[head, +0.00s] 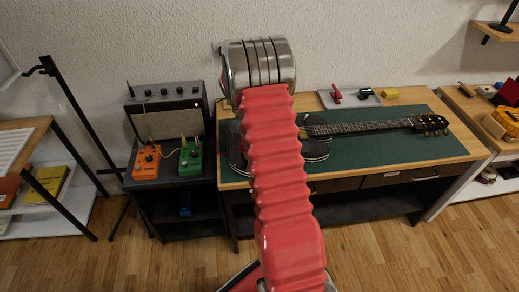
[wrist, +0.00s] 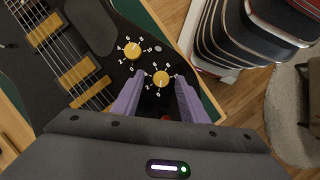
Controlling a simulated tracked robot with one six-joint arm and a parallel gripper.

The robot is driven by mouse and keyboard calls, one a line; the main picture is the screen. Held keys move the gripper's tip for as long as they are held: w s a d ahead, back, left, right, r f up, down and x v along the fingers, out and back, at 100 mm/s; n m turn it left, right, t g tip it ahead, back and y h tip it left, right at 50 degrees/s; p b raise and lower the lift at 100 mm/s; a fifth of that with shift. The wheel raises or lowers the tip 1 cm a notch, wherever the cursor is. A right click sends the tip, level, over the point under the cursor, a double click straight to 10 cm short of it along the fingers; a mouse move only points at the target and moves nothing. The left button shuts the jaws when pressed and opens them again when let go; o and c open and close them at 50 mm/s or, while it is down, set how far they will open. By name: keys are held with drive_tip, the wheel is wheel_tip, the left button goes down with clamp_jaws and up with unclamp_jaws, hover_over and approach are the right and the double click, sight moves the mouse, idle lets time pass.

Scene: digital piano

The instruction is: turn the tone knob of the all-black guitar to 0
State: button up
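The black guitar (head: 318,148) lies flat on a green mat, its neck pointing right; my arm hides part of its body in the head view. The wrist view shows its black body (wrist: 100,22) with gold pickups, strings and two yellow-gold knobs ringed by white numbers. One knob (wrist: 134,51) is nearer the pickups. The other knob (wrist: 161,79) sits between the purple fingertips of my gripper (wrist: 160,80). The gripper is open, with a visible gap on each side of that knob. I cannot read a tone label or either knob's exact setting. The head view hides my gripper.
The green mat (head: 400,150) covers a wooden workbench. Behind the guitar are a grey tray (head: 349,102) with small items and a yellow block (head: 390,94). An amplifier (head: 165,112), an orange pedal (head: 146,162) and a green pedal (head: 190,160) stand left.

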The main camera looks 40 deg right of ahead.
drive_tip(key=v, duration=1.3)
drive_tip(key=shift+w+r, duration=0.15)
drive_tip(key=shift+r, duration=0.1)
drive_tip(key=s+a+f+m+t, duration=0.1)
drive_tip(key=s+a+f+m, duration=0.1)
drive_tip(key=a+f+m, duration=0.15)
drive_tip(key=s+a+r+t, duration=0.3)
drive_tip(key=s+a+r, duration=0.2)
drive_tip(key=a, duration=0.4)
drive_tip(key=s+a+r+n+t, duration=0.1)
drive_tip(key=s+a+r+t, duration=0.2)
drive_tip(key=s+a+r, duration=0.3)
drive_tip(key=s+a+r+t+y, duration=0.1)
drive_tip(key=s+a+r+t, duration=0.2)
drive_tip(key=s+a, duration=0.6)
drive_tip(key=shift+s+a+r, duration=0.25)
drive_tip(key=shift+a+r, duration=1)
drive_tip(key=shift+a, duration=0.05)
